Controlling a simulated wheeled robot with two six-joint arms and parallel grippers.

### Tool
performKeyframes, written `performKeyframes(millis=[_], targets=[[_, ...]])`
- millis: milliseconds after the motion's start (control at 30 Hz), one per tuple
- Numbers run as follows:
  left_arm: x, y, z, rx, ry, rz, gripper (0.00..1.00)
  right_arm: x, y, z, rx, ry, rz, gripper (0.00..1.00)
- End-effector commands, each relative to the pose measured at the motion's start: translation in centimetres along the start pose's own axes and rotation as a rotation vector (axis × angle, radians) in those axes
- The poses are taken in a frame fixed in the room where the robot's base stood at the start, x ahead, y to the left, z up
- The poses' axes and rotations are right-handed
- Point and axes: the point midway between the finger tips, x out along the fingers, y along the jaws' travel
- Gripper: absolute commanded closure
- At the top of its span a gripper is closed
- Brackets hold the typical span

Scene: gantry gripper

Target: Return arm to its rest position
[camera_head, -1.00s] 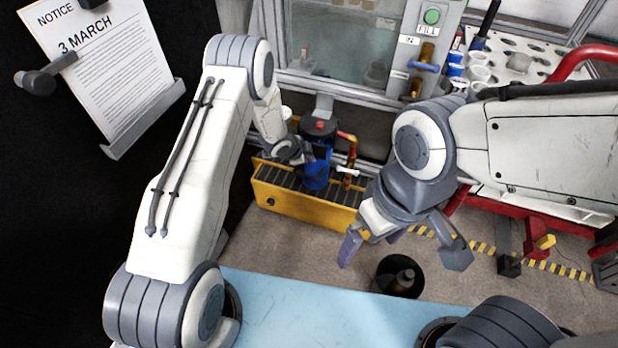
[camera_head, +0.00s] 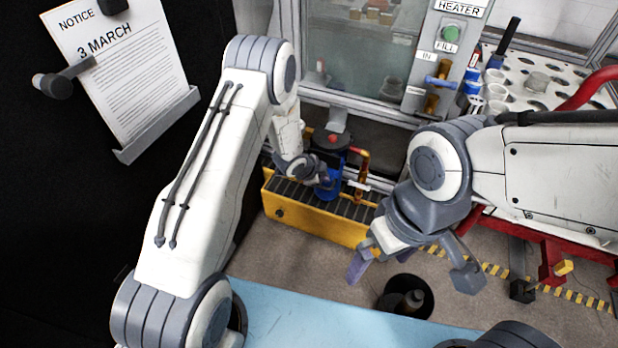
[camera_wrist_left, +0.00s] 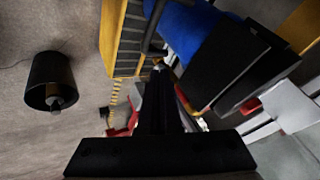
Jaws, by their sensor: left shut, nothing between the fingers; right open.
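A glass cabinet (camera_head: 357,52) and a holed rack (camera_head: 545,72) stand behind.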

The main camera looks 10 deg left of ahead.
Motion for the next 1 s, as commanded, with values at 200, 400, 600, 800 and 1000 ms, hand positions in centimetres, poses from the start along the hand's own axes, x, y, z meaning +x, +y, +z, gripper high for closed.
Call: performKeyframes(millis=[200,400,600,800,1000], targets=[[-5.6,-0.5,-0.6,0.004,0.002,-0.004,1.0,-1.8,-0.1,-0.2,0.0,0.003,0.0,0.0],[-8.2,-0.3,-0.6,0.004,0.003,-0.002,1.0,-2.3,-0.2,-0.2,0.0,0.002,0.0,0.0],[-8.9,-0.1,-0.5,0.004,0.002,0.0,1.0,-2.4,-0.2,-0.2,0.0,0.002,0.0,0.0],[-9.5,-0.4,-1.0,-0.001,-0.012,0.0,1.0,-2.4,-0.2,-0.2,0.0,0.002,0.0,0.0],[-14.4,-0.4,-5.3,-0.097,-0.129,0.012,1.0,-2.4,-0.2,-0.2,0.0,0.002,0.0,0.0]])
